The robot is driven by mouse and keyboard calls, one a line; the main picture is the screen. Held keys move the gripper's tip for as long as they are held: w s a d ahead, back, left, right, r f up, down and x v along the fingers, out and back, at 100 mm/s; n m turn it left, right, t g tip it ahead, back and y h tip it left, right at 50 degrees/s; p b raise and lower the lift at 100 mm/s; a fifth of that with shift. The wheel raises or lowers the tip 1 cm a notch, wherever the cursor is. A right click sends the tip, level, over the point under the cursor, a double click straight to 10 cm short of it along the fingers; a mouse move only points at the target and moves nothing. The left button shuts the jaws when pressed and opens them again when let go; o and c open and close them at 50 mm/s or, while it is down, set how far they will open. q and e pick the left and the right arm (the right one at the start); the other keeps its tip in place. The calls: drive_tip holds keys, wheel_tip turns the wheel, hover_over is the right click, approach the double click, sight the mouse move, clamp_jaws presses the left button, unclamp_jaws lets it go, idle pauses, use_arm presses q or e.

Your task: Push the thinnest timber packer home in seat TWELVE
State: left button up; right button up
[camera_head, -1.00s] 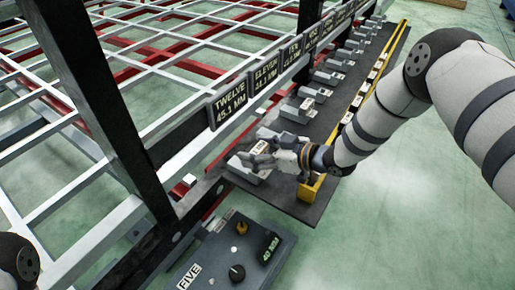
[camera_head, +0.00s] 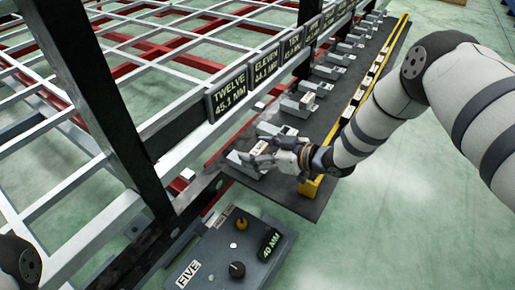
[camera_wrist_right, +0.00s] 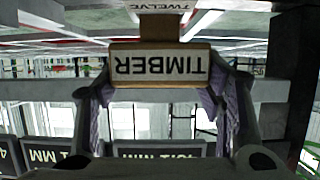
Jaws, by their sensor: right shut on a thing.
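My right gripper (camera_head: 256,160) is at the nearest grey seat block (camera_head: 240,167), at the near end of the dark shelf. In the right wrist view it is shut on a timber packer (camera_wrist_right: 158,68), a pale wooden block with a TIMBER label that reads upside down. The fingers lie on both sides of the packer. A seat label reading TWELVE (camera_wrist_right: 180,34) shows upside down just beyond it. How deep the packer sits in the seat cannot be told. The sign TWELVE 45.1 MM (camera_head: 229,97) hangs above. My left gripper is not in view.
The dark shelf (camera_head: 310,208) carries a row of several grey seats and a yellow rail (camera_head: 375,75) with pale pieces. A dark post (camera_head: 112,105) and white trailer frame stand left. A grey control box marked FIVE (camera_head: 225,262) is below. Green floor is free at right.

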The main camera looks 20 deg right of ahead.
drive_tip(key=shift+f, duration=0.3)
drive_tip(key=o, duration=1.2)
drive_tip(key=v, duration=1.2)
drive_tip(key=shift+r, duration=0.1)
